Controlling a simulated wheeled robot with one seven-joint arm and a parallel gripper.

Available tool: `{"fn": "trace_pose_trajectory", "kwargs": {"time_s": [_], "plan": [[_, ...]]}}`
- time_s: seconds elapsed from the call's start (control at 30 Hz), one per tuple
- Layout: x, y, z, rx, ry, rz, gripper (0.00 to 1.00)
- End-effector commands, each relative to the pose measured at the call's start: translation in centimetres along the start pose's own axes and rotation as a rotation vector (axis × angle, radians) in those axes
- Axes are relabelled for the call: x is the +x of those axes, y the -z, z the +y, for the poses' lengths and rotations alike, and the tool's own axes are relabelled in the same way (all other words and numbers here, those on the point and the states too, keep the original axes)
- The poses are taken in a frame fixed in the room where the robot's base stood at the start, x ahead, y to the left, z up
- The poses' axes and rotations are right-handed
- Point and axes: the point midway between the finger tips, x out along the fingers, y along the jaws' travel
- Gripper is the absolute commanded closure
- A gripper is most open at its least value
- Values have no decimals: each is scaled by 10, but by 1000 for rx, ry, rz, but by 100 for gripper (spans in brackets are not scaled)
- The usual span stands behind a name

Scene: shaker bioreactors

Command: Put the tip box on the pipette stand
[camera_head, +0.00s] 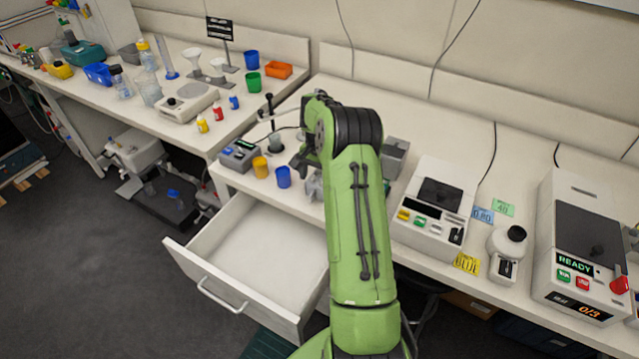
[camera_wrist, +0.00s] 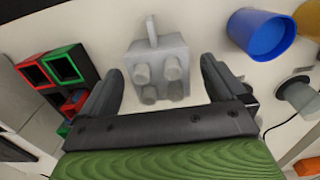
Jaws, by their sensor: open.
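My gripper (camera_wrist: 160,78) is open and empty in the wrist view, with its fingers spread to either side of a small grey block (camera_wrist: 157,58). The block has round stubs on one face and a thin tab on top. I cannot tell whether it is the pipette stand. It shows partly in the head view (camera_head: 314,186), beside my arm. Black holders with red and green square openings (camera_wrist: 64,65) stand to the left in the wrist view; I cannot tell whether one is the tip box. In the head view my arm hides much of this area.
A blue cup (camera_head: 283,177) and a yellow cup (camera_head: 260,167) stand near the bench's front edge. An open, empty drawer (camera_head: 262,250) juts out below. A grey box (camera_head: 395,158) and a white instrument (camera_head: 436,208) stand right of my arm.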

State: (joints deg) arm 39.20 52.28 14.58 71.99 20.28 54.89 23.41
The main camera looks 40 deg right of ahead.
Motion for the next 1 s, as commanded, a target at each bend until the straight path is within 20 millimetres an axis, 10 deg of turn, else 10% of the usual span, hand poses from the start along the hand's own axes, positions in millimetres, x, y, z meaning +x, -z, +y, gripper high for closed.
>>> {"fn": "trace_pose_trajectory", "kwargs": {"time_s": [0.53, 0.77, 1.0], "plan": [[-116, -18, -6, -69, 7, 29, 3], [-215, -130, -4, -441, 51, 179, 3], [-260, -266, 64, -859, 156, 331, 3]]}}
